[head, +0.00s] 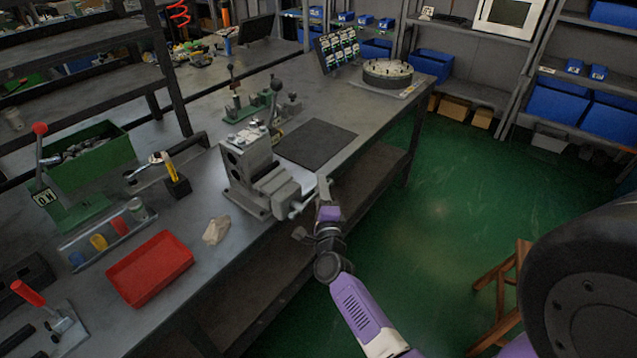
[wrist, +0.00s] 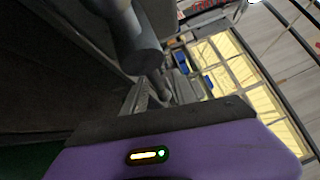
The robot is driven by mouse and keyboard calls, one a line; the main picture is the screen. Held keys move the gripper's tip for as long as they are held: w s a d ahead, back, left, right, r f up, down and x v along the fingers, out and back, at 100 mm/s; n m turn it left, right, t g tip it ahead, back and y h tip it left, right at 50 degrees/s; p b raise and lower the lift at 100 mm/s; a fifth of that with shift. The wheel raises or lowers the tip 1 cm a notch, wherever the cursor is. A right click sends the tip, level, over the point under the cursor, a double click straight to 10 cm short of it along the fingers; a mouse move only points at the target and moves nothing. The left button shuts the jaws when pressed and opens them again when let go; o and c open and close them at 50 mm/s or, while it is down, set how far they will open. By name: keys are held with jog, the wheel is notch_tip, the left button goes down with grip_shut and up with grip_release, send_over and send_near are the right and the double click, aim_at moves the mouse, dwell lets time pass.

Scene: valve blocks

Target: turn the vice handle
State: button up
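The grey vice (head: 262,180) stands at the front edge of the workbench in the head view, with a block clamped upright in it. Its screw end and handle (head: 296,209) stick out past the bench edge, towards my arm. My gripper (head: 323,188) is just right of the handle, close to it. I cannot tell whether they touch. In the wrist view, a dark grey cylinder (wrist: 132,38) with a thinner rod fills the upper middle, close to my purple gripper housing.
The grey workbench (head: 205,192) holds a red tray (head: 149,269), a beige cloth (head: 216,230), a green bin (head: 95,158), a black mat (head: 316,143) and lever tools. A wooden stool (head: 502,290) stands at right. The green floor (head: 440,210) right of the bench is mostly clear.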

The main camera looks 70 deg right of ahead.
jog(key=shift+x, duration=1.3)
grip_shut()
dwell(0.5)
